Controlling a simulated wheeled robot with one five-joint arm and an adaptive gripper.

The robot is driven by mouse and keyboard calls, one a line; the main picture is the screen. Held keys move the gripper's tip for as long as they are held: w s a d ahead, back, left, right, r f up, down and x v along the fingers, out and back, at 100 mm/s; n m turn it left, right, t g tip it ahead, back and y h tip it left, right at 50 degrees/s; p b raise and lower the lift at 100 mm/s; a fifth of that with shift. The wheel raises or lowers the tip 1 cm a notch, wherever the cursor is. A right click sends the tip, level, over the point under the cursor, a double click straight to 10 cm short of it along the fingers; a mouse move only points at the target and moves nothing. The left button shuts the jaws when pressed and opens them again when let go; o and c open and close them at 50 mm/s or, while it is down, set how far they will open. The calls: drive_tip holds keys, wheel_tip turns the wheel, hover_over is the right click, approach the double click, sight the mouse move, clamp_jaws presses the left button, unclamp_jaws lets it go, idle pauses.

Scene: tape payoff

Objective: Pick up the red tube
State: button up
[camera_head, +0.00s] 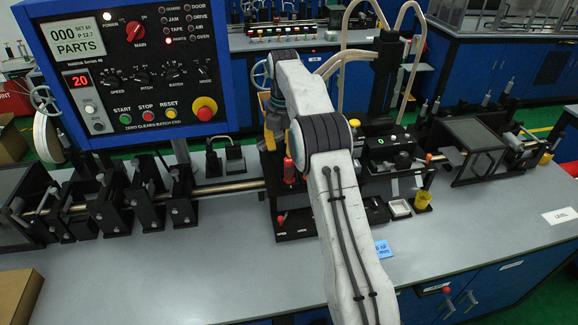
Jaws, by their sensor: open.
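A small upright red tube (289,171) stands at the left side of the black fixture in the middle of the bench. My white arm reaches up from the bottom of the view and bends down at its far end. My gripper (270,143) points downward just up and left of the red tube, partly hidden behind my arm. It is open, with nothing seen between its fingers. I cannot tell whether it touches the tube. The tube's lower end is hard to make out among dark parts.
A blue control panel (135,130) stands at the left. A steel shaft (225,188) with black brackets runs along the bench (205,265).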

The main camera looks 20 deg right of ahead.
sight(289, 173)
drive_tip(key=f+n, duration=0.1)
drive_tip(key=w+d+f+n+p, duration=0.1)
drive_tip(key=w+d+f+n, duration=0.1)
drive_tip(key=f, duration=0.1)
drive_tip(key=shift+f, duration=0.1)
drive_tip(key=shift+d+f+n+g, duration=0.2)
drive_tip(key=shift+f+n+g, duration=0.1)
drive_tip(key=shift+f+n, duration=0.45)
drive_tip(key=shift+f+b, duration=0.5)
drive_tip(key=shift+f, duration=1.25)
drive_tip(key=shift+f+p, duration=0.3)
drive_tip(key=shift+f, duration=1.75)
drive_tip(key=shift+o, duration=0.3)
clamp_jaws()
